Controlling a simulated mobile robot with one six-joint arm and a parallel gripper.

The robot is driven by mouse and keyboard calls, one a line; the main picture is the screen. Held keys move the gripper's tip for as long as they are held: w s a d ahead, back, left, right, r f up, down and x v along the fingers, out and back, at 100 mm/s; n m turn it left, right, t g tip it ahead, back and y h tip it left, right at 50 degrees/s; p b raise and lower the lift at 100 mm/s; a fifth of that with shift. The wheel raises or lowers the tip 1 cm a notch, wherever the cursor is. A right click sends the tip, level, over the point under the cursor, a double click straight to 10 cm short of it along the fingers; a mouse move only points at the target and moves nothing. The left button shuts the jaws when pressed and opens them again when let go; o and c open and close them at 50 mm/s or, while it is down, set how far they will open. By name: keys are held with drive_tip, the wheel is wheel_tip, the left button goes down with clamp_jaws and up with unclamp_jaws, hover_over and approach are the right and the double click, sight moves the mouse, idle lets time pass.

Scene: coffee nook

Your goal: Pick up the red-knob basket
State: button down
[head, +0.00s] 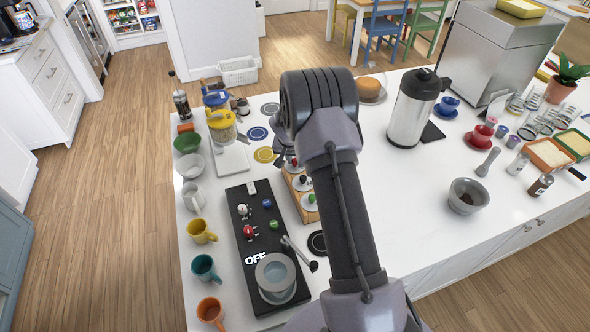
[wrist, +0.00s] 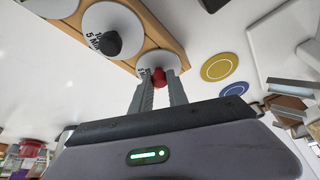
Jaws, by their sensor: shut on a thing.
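The red-knob basket shows in the wrist view as a white disc (wrist: 150,62) with a red knob (wrist: 160,78) and dark lettering. My gripper (wrist: 161,84) has its two fingers closed around that red knob. The disc overlaps the edge of the wooden rack (wrist: 178,43); I cannot tell whether it is raised from it. In the head view, my gripper is at the far end of the wooden rack (head: 309,216), and my arm partly hides the rack and the basket.
A black-knob disc (wrist: 107,44) sits beside the held one on the rack. A black panel (head: 262,220) marked OFF lies left of the rack. Yellow (head: 264,155) and blue coasters lie nearby. Mugs line the counter's left edge. A steel flask (head: 410,112) stands right of my arm.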

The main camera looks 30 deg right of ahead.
idle(0.8)
wheel_tip(320, 180, up, 10)
drive_tip(key=p, duration=0.1)
idle(0.3)
